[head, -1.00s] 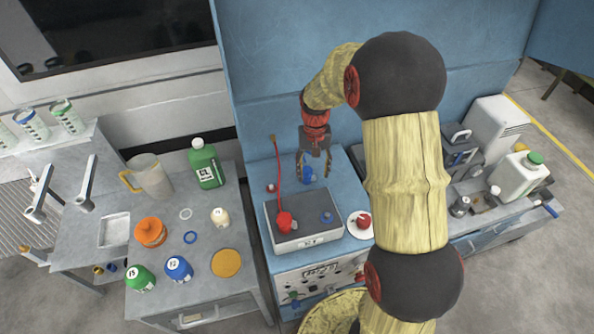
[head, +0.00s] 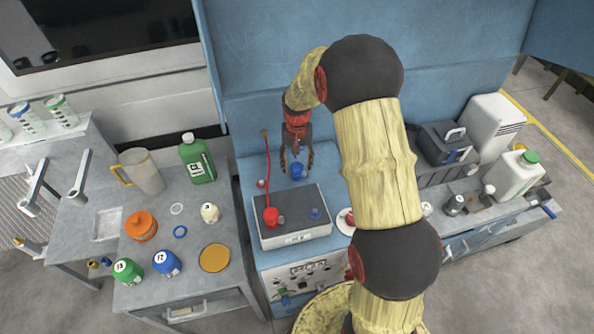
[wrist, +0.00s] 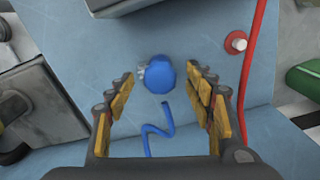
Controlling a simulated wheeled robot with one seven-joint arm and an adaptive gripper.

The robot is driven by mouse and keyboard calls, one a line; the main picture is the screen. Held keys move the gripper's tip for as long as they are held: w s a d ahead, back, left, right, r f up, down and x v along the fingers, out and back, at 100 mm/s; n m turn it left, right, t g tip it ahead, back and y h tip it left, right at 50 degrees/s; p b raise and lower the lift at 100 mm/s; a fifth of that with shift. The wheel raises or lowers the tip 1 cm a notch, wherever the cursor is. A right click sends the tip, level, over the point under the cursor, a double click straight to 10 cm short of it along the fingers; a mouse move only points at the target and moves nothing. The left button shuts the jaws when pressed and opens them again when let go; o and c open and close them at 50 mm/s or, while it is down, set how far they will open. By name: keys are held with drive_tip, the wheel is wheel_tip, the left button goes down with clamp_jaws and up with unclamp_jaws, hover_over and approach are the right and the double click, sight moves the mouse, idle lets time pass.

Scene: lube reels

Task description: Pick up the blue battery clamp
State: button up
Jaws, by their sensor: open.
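The blue battery clamp (head: 297,171) sits on the blue bench top behind the grey battery-like box. In the wrist view the blue clamp (wrist: 160,76) is a rounded blue shape with a small grey part at its left, and a zigzag blue cable (wrist: 157,133) lies below it. My gripper (head: 297,166) points down over the clamp, open and empty. In the wrist view my gripper's fingers (wrist: 160,82) show on both sides of the clamp, with clear gaps to it. How high the fingertips are above the bench is hard to tell.
A grey box (head: 293,222) stands in front of the clamp, with a red clamp (head: 271,216) on it. A red cable (head: 268,170) runs at the left, near a small red terminal (wrist: 236,42). A green bottle (head: 197,160) stands on the left table.

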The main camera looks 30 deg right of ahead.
wheel_tip(320, 180, down, 2)
drive_tip(key=shift+f, duration=0.15)
drive_tip(key=c, duration=1.2)
drive_tip(key=shift+c, duration=0.5)
